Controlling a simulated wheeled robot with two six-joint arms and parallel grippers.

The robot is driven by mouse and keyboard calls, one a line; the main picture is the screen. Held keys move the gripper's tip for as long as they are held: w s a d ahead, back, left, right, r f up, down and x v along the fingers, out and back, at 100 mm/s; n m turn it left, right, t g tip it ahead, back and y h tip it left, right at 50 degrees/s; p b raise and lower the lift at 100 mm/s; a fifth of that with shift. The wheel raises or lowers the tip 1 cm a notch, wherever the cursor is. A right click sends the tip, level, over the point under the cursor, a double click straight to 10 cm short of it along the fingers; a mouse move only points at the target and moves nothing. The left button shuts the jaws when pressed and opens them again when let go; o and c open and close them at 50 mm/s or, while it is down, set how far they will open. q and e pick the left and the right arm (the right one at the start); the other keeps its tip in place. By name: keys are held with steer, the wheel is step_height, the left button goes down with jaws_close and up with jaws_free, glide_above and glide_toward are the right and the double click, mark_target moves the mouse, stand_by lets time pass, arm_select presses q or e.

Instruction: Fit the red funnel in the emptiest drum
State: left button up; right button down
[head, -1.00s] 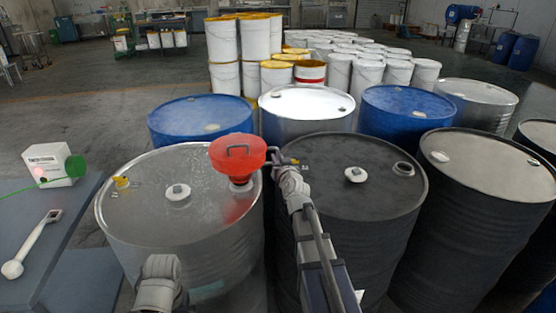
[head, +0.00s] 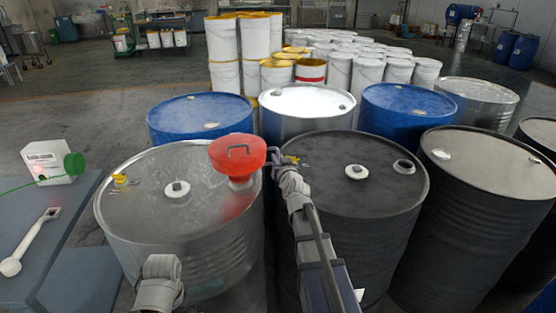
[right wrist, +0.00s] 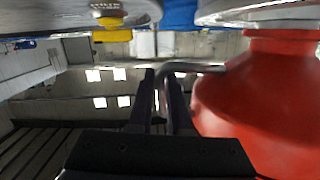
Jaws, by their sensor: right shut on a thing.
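The red funnel (head: 238,152) stands upright over the right part of the near silver drum's lid (head: 145,212), its neck meeting a pale collar there. Whether the spout is inside an opening is hidden. In the right wrist view the funnel (right wrist: 265,105) is at the right, its neck against the pale lid (right wrist: 265,14). My right gripper (head: 277,158) is right of the funnel, between the silver and dark drums. Its fingers (right wrist: 162,95) are shut on the funnel's bent grey handle (right wrist: 190,67). Drum fill levels cannot be seen.
The near dark drum (head: 330,200) has a white cap (head: 356,172) and a pale-ringed fitting (head: 404,166). More drums stand behind and right. A grey bench (head: 60,235) at left holds a white box (head: 50,162) and a white tool (head: 30,243). Stacked pails stand behind.

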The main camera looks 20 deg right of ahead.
steer(key=shift+f+b, duration=0.45)
steer(key=shift+f, duration=0.1)
steer(key=c, duration=0.8)
jaws_free()
steer(key=shift+s, duration=0.1)
steer(key=p+v, duration=0.1)
steer(key=v, duration=0.6)
steer(key=shift+s+a+r, duration=0.1)
steer(key=shift+s, duration=0.2)
steer(key=shift+s+d, duration=1.75)
steer(key=shift+d, duration=0.05)
